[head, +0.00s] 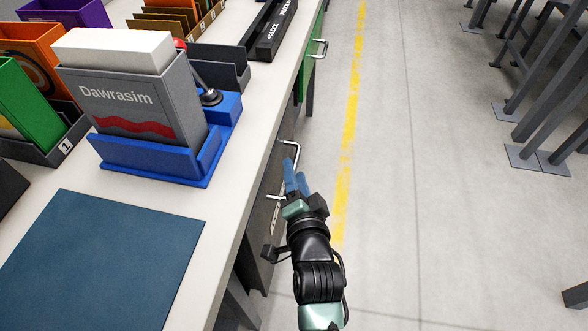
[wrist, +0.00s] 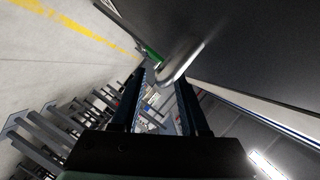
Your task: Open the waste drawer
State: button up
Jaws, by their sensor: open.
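A dark grey drawer unit (head: 261,232) sits under the workbench's edge, with a pale label too small to read. A silver bar handle (head: 291,145) sticks out from its front into the aisle. My gripper (head: 297,177) is open, its blue fingers at the near end of this handle. In the wrist view, the handle (wrist: 183,65) shows at the tips of my gripper (wrist: 162,82), between the two fingers, beside the dark drawer front (wrist: 250,45). Whether a finger touches the handle, I cannot tell. The drawer looks shut.
A green drawer front with another handle (head: 320,48) is farther along the bench. On the worktop (head: 215,200) stand a blue holder (head: 170,165) with a grey Dawrasim box (head: 135,95), and a blue mat (head: 100,255). The aisle floor (head: 390,190) to the right is clear.

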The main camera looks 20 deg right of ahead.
jog(key=shift+x, duration=1.2)
jog(key=shift+c, duration=0.3)
grip_shut()
dwell(0.4)
